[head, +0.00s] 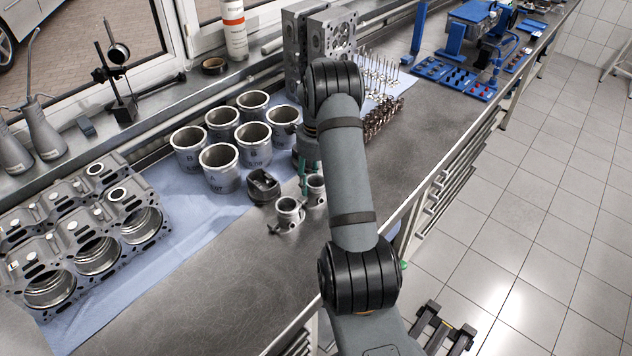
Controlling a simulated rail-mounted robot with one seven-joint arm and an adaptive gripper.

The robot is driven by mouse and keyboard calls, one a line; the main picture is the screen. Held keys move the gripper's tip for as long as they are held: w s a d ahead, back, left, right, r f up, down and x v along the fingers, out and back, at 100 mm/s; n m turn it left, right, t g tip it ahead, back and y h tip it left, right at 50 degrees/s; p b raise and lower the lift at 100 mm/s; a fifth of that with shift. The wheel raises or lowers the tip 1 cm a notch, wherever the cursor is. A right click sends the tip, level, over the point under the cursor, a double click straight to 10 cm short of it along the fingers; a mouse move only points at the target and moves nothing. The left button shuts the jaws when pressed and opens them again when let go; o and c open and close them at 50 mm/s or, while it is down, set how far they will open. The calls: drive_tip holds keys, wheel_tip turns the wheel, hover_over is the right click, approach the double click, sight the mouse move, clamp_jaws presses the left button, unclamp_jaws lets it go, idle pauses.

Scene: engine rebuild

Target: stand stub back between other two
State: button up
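Two short grey metal stubs with open round tops and small side fittings stand on the bench in the head view. The nearer stub (288,212) is in plain view; the farther stub (317,186) is partly covered by my arm. I see no third stub; one may be hidden behind my arm or gripper. My gripper (305,180) points down beside the farther stub, with slim green finger parts showing. My arm covers much of it, so I cannot tell how wide its fingers are or whether they hold anything.
A black open-topped part (263,186) lies just left of the stubs. Several grey cylinder liners (220,167) stand behind it on blue cloth. An engine block (90,240) lies at left, cylinder heads (310,45) and valves (380,75) at the back. The bench front (225,285) is bare.

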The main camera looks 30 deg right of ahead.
drive_tip(key=o, duration=0.3)
drive_tip(key=shift+o, duration=0.2)
drive_tip(key=shift+r, duration=0.1)
drive_tip(key=shift+r+p, duration=0.25)
drive_tip(key=shift+p, duration=0.1)
wheel_tip(320, 180, up, 13)
drive_tip(key=shift+f+b, duration=0.2)
drive_tip(key=shift+b, duration=0.1)
